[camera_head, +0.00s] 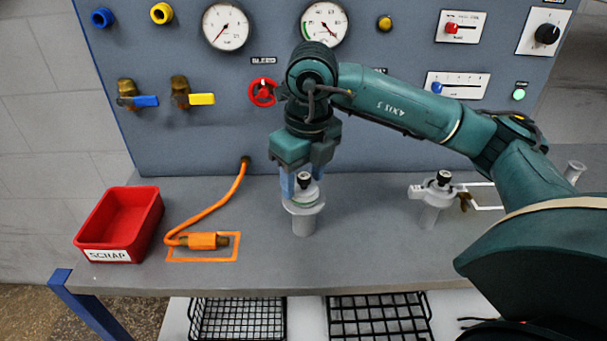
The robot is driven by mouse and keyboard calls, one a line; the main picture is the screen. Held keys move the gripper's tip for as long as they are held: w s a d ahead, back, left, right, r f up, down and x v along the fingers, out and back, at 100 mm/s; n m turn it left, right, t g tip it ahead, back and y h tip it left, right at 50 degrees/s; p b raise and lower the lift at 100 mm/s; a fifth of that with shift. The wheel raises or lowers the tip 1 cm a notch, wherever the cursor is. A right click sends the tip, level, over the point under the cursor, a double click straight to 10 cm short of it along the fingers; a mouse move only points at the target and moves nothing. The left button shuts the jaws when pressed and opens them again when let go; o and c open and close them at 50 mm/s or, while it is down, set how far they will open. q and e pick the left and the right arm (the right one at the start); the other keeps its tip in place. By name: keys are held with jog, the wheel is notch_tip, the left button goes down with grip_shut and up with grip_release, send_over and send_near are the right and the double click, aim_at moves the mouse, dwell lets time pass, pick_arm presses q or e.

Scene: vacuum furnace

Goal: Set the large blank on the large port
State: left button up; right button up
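The large port (304,224) is a pale upright stub with a wide flange, standing on the bench at the middle. My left gripper is not in view.
A second port (430,212) with a black-knobbed top and a brass clamp stands to the right. A red scrap bin (120,222) and an orange hose (212,208) lie left. The panel (200,135) rises behind. Wire baskets (238,318) sit below the bench's front edge.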

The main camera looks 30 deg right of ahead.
jog(key=shift+o, duration=1.4)
pick_arm(q)
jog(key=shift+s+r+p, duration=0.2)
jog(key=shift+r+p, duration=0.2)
jog(key=shift+p, duration=0.6)
pick_arm(e)
notch_tip(320, 180, up, 13)
jog(key=s, duration=0.1)
jog(key=shift+s+a, duration=0.15)
jog(key=shift+s, duration=0.2)
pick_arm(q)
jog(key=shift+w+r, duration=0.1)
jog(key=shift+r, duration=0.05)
